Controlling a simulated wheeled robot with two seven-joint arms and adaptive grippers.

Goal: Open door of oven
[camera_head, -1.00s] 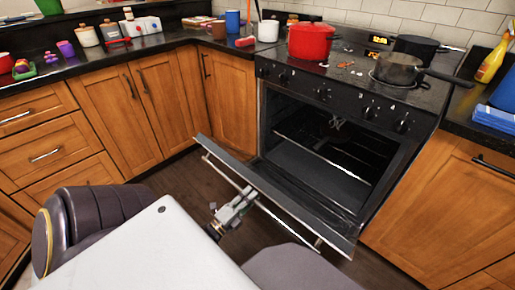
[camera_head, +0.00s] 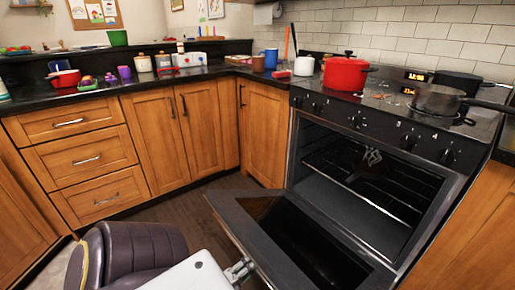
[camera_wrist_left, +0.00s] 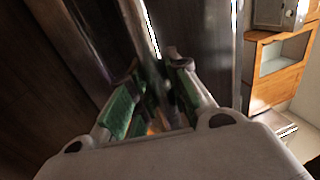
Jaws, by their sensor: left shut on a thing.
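The oven (camera_head: 365,190) stands on the right under the stovetop. Its door (camera_head: 262,228) is hinged down and well open, with the dark inner glass facing up and the rack inside exposed. My left gripper (camera_head: 240,270) is at the door's outer edge, near the bottom of the head view, partly hidden by my own arm. In the left wrist view, the green-padded fingers (camera_wrist_left: 155,80) are closed around the door handle (camera_wrist_left: 150,32), a shiny bar. My right gripper is out of view.
A red pot (camera_head: 345,74) and a grey pan (camera_head: 437,99) sit on the stovetop. Wooden cabinets (camera_head: 170,130) line the left and back. The dark floor (camera_head: 195,205) between the cabinets and the door is clear.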

